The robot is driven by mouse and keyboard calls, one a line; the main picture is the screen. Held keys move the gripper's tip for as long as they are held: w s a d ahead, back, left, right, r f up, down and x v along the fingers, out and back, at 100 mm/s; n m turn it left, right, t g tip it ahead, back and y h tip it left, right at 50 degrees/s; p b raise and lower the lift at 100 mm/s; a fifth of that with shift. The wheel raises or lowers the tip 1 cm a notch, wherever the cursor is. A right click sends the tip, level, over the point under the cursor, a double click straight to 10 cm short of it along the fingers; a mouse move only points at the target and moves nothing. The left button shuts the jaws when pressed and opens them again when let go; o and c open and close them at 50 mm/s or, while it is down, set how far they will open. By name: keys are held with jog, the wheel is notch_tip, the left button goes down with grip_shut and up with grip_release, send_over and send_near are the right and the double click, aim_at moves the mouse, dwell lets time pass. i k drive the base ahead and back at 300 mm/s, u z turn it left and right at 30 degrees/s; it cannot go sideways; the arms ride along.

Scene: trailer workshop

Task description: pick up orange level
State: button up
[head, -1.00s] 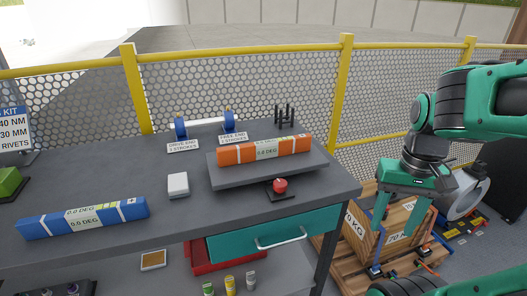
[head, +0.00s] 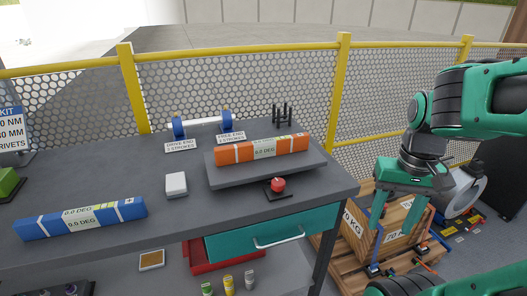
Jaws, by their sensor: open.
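The orange level (head: 235,154) lies on a raised grey plate (head: 290,171) on the workbench. It has a pale label reading what looks like 5.0 DEG or 6.0 DEG. A blue level (head: 55,224) marked 0.0 DEG lies at the left front of the same bench. My gripper (head: 398,222) is open and points downward, to the right of the bench and well apart from the orange level. Nothing shows between its fingers except the crate behind them.
A red button (head: 278,184) and a white box (head: 176,184) stand near the plate. Behind it are a blue-ended roller (head: 203,124) and black pegs (head: 283,116). A wooden crate (head: 385,240) sits under my gripper. A yellow-framed mesh fence (head: 270,82) runs behind the bench.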

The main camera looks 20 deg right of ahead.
aim_at(226, 156)
jog(key=z, duration=0.85)
jog(key=k, duration=0.55)
jog(key=u, duration=0.3)
jog(key=i, duration=1)
